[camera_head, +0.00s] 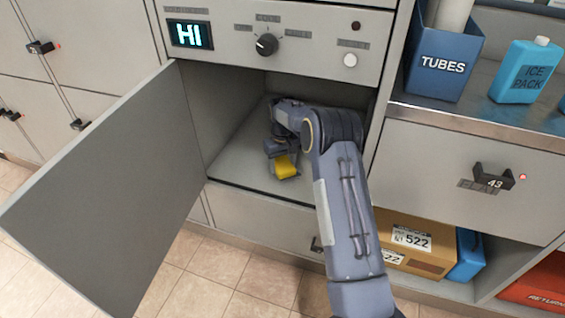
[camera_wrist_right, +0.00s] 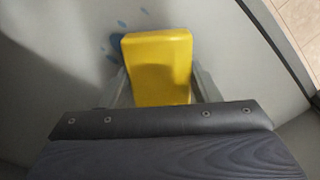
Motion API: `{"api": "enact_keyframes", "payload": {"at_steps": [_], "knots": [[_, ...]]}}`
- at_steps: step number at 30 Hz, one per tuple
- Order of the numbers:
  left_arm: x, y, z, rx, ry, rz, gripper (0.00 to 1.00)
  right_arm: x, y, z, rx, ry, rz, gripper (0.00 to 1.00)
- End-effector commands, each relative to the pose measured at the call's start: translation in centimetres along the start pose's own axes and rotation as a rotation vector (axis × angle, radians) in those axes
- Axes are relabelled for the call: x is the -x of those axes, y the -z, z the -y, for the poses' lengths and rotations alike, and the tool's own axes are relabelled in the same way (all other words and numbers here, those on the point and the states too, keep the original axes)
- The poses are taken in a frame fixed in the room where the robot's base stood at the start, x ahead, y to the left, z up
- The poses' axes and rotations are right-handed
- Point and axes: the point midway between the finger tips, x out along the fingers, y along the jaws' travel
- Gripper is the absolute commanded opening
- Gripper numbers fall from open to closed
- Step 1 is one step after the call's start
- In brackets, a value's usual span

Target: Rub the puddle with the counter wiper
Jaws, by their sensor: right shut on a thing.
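The counter wiper is a yellow block (camera_head: 286,166), inside the open compartment near its front. My right gripper (camera_head: 282,160) is shut on it and reaches into the compartment from the right. In the right wrist view the yellow wiper (camera_wrist_right: 158,68) sits between the two fingers of my right gripper (camera_wrist_right: 160,88). Blue drops of the puddle (camera_wrist_right: 118,40) show on the grey compartment floor beside the wiper's upper left. The rest of the puddle is hidden by the wiper or too small to tell. In the head view the puddle cannot be made out. My left gripper is not in view.
The compartment door (camera_head: 105,195) stands wide open to the left. A panel with a knob (camera_head: 267,44) and a "HI" display is above the opening. A blue tubes bin (camera_head: 443,62) and ice pack (camera_head: 526,70) stand on the right counter. A cardboard box (camera_head: 412,243) sits below.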

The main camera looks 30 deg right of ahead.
Motion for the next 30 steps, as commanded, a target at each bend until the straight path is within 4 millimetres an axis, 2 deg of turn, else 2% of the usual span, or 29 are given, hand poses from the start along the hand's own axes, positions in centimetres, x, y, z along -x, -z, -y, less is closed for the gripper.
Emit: {"api": "enact_keyframes", "payload": {"at_steps": [13,24,30], "knots": [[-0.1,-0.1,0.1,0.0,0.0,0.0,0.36,-0.7,-0.1,-0.1,0.0,0.0,0.001,0.38],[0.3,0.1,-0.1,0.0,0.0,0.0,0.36,-0.5,-2.1,-2.3,-0.002,0.0,0.001,0.38],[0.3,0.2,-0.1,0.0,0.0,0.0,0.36,-0.5,-2.5,-2.7,0.0,0.0,0.001,0.38]]}}
